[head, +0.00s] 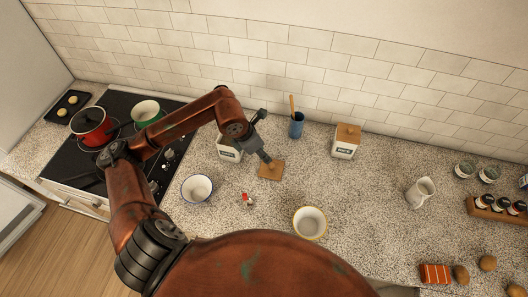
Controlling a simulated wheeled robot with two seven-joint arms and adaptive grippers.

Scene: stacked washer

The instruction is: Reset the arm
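My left arm reaches in from the lower left over the stove side and bends down to the counter. Its gripper (268,160) points down at a flat brown wooden square (270,171) on the counter, at or just above its far edge. At this size I cannot tell whether the fingers are open or shut, or whether they touch the square. A white canister (229,154) stands just left of the gripper, partly hidden by my arm. My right gripper is not in view.
A stove (92,150) with a red pot (90,127) and green pot (146,113) is at left. Bowls (197,188) (309,222), a blue utensil cup (297,126), a wooden-lidded canister (345,143) and a pitcher (420,191) stand around. The counter right of centre is mostly clear.

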